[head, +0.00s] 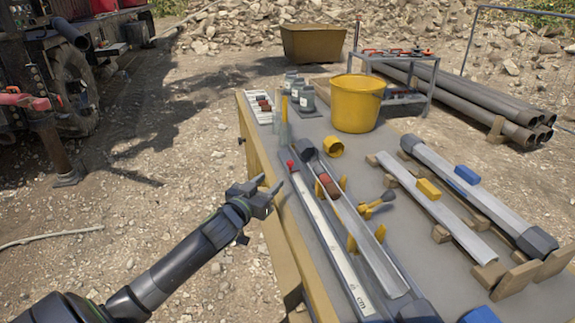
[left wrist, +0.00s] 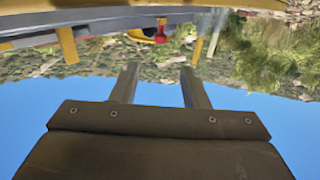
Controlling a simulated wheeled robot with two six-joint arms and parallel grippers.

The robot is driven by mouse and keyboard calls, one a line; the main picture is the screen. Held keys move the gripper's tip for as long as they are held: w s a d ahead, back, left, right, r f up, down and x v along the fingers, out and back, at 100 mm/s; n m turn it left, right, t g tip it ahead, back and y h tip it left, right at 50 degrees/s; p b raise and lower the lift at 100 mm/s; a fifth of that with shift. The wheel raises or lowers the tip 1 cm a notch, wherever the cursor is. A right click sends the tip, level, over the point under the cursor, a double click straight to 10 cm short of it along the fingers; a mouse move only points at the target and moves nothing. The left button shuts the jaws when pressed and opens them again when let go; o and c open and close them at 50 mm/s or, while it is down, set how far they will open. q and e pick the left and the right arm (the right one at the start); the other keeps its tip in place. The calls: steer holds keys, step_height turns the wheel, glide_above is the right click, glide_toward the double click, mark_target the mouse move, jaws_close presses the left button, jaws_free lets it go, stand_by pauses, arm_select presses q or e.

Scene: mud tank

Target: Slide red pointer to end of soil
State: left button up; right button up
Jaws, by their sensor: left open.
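The red pointer (head: 291,166) sits near the far end of a long white ruler (head: 330,236) on the table. It also shows in the left wrist view as a small red knob (left wrist: 161,32) near the top. Beside the ruler, a long clear sampling tube or trough (head: 362,232) holds a reddish-brown piece of soil (head: 328,186) toward its far part. My left gripper (head: 269,187) is open and empty, just left of the ruler by the table's edge and apart from the pointer. Its two fingers (left wrist: 160,86) show in the left wrist view. My right gripper is not in view.
A yellow bucket (head: 356,103), grey jars (head: 306,98) and a yellow ring (head: 333,147) stand toward the far end of the table (head: 262,165). A blue block (head: 467,175) and a yellow block (head: 428,189) lie on long bars at right. Open gravel lies left of the table.

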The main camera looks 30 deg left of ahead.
mark_target(289, 163)
arm_select(q)
steer(key=w, duration=1.1)
steer(key=shift+a, duration=0.4)
steer(key=shift+s, duration=0.1)
jaws_close()
